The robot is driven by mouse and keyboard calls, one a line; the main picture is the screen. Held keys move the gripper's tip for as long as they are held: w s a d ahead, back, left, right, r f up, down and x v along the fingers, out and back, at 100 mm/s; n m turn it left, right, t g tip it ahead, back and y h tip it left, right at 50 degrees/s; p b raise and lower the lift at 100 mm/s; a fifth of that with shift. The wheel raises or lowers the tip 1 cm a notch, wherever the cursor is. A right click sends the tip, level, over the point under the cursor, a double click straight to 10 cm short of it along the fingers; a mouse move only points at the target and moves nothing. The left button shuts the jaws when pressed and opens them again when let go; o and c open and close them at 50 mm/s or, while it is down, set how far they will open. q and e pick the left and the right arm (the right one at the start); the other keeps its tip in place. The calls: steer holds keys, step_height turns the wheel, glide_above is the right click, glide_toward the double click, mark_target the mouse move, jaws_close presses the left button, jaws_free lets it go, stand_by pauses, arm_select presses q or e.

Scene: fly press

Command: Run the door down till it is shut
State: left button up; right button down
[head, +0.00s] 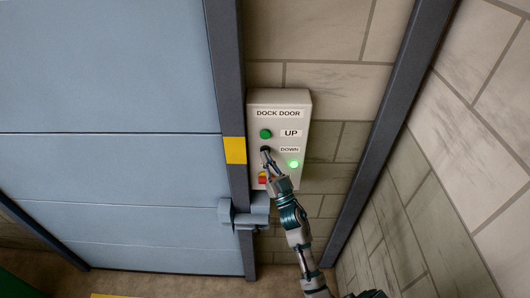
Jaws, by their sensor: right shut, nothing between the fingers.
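The dock door (120,70), in pale blue-grey panels, fills the left of the head view. Its lower edge is at or close to the floor; I cannot tell whether a gap is left. The white control box (280,100), labelled DOCK DOOR, is on the wall right of the door. It has a green UP button (266,134) and a dark DOWN button (265,149). A small green lamp (293,164) glows below the DOWN label. My right gripper (266,153) is shut and empty, its tip at the DOWN button and partly covering it. My left gripper is out of view.
A red and yellow control (262,179) sits low on the box, partly hidden by my gripper. A grey bracket (243,214) juts out at the door post (228,80). A dark post (390,130) and block wall (460,150) stand to the right.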

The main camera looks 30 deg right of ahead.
steer(key=shift+s+a, duration=0.4)
steer(key=shift+s, duration=0.35)
steer(key=s+a, duration=0.1)
steer(key=s+p, duration=0.1)
steer(key=s+a, duration=0.1)
steer(key=s, duration=0.1)
steer(key=shift+s+a, duration=0.1)
steer(key=shift+a, duration=0.25)
stand_by(0.7)
